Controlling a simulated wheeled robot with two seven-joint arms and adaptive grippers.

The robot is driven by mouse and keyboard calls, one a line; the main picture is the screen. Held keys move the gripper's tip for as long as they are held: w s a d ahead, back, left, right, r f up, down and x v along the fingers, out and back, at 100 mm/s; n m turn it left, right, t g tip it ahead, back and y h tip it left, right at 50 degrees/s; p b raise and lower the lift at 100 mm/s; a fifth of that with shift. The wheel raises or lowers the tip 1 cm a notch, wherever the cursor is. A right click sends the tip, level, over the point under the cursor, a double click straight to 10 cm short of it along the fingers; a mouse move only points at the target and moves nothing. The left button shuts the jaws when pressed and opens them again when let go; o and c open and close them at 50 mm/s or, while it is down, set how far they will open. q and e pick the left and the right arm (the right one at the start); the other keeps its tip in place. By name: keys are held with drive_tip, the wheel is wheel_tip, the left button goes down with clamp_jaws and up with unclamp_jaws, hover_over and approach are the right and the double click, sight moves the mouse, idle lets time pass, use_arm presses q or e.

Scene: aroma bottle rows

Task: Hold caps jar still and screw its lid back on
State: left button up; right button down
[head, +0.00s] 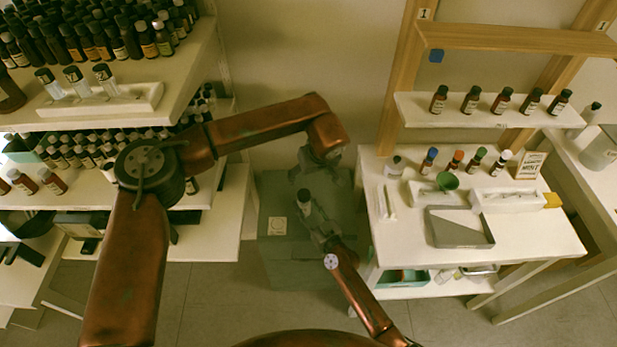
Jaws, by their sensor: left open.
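A small jar with a dark lid (304,195), which I take to be the caps jar, is upright over the grey-green cabinet in the middle of the head view. Its lower part is largely hidden by my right gripper (309,214), which comes up from the lower right and appears closed around it. The dark lid sits on top of the jar; how tightly cannot be seen. My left gripper (318,174) is open and empty, pointing down just above and slightly right of the lid, apart from it.
The grey-green cabinet (277,270) has a pale label (277,226) on top. Crowded bottle shelves (190,75) stand at left.

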idle(0.3)
drive_tip(key=c, duration=1.3)
unclamp_jaws()
drive_tip(key=shift+o, duration=0.2)
drive_tip(key=v, duration=1.2)
